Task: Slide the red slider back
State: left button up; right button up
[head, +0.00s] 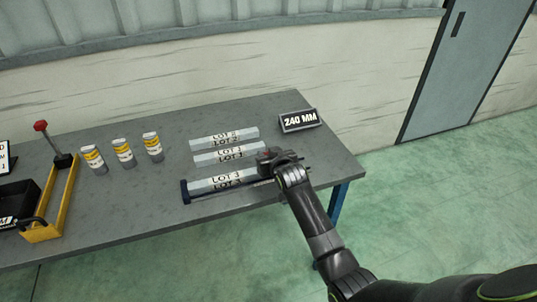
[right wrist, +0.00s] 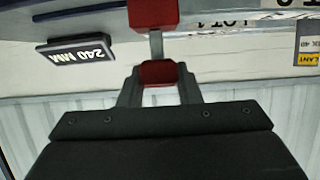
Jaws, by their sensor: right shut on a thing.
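My right gripper (head: 280,160) reaches in over the right end of a dark rail (head: 230,192) on the table. In the right wrist view my right gripper (right wrist: 157,88) is shut on the red slider's small red end (right wrist: 157,72). A thin grey stem joins this end to a larger red block (right wrist: 154,14) at the top edge of that view. In the head view the gripper hides most of the slider. The rail has a dark upright end plate at its left end, and a pale bar marked LOT (head: 222,182) lies along it. My left gripper is not in view.
Two more pale LOT bars (head: 224,138) lie behind the rail. A 240 MM sign (head: 298,121) stands at the back right. Several yellow-banded jars (head: 122,152) and a yellow tray (head: 65,203) with a red-knobbed lever (head: 41,127) are on the left. The table front is clear.

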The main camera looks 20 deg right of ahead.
grip_shut()
jog(key=d+p, duration=0.1)
jog(key=d, duration=0.9)
jog(key=shift+w+d, duration=0.15)
jog(key=o, duration=0.6)
grip_release()
jog(key=o, duration=0.4)
jog(key=shift+d, duration=0.15)
jog(key=v, duration=1.7)
jog(key=shift+b, duration=0.4)
